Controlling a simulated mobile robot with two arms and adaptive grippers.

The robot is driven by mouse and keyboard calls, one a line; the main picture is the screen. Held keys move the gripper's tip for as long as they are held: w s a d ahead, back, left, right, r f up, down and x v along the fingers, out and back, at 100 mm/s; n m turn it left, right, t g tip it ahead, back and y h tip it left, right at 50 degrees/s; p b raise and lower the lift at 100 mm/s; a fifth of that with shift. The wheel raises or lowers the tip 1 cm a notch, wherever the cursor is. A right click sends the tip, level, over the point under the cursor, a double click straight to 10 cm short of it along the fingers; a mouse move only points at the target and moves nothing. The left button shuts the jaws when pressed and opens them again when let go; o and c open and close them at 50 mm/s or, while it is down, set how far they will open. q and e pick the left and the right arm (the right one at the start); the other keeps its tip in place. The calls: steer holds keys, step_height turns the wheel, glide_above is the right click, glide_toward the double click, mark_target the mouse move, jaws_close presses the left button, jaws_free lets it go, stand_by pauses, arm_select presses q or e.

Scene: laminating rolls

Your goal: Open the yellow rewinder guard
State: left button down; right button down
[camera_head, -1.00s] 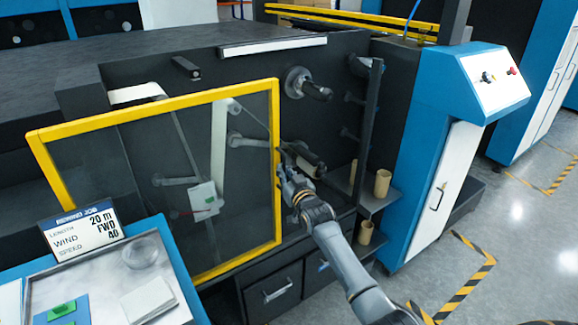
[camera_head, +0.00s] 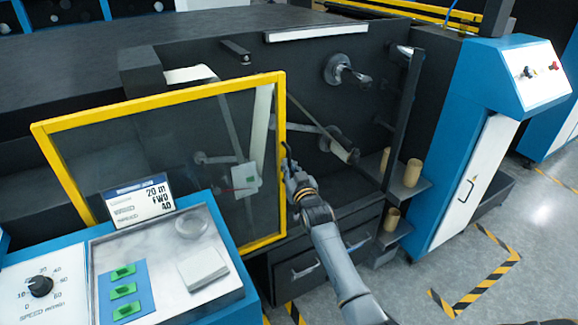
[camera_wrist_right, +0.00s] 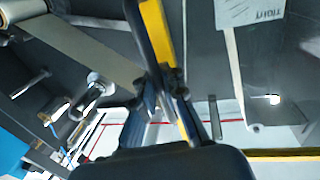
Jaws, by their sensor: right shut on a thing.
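The yellow-framed guard (camera_head: 158,100) is a dark see-through panel standing out from the rewinder at an angle, with the machine's inside showing to its right. My right gripper (camera_head: 288,172) is at the guard's right upright edge. In the right wrist view my right gripper (camera_wrist_right: 170,88) is shut around a part at the yellow frame (camera_wrist_right: 154,35); the exact grip is partly hidden. My left gripper is not in view.
A control desk (camera_head: 222,300) with a speed dial and green buttons stands at the front left. Several brown cores (camera_head: 411,173) sit on side shelves. A blue cabinet (camera_head: 480,150) stands at right. Open floor with striped tape (camera_head: 490,275) lies at front right.

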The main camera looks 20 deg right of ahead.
steer(key=c, duration=1.4)
jaws_free()
steer(key=shift+s+d+f, duration=0.15)
steer(key=shift+s+f, duration=0.05)
steer(key=shift+f, duration=0.1)
steer(key=shift+c, duration=0.2)
steer(key=shift+r, duration=0.2)
steer(key=shift+s, duration=0.55)
steer(key=s, duration=0.3)
steer(key=s+a, duration=0.1)
steer(key=s, duration=0.7)
steer(key=shift+a, duration=0.2)
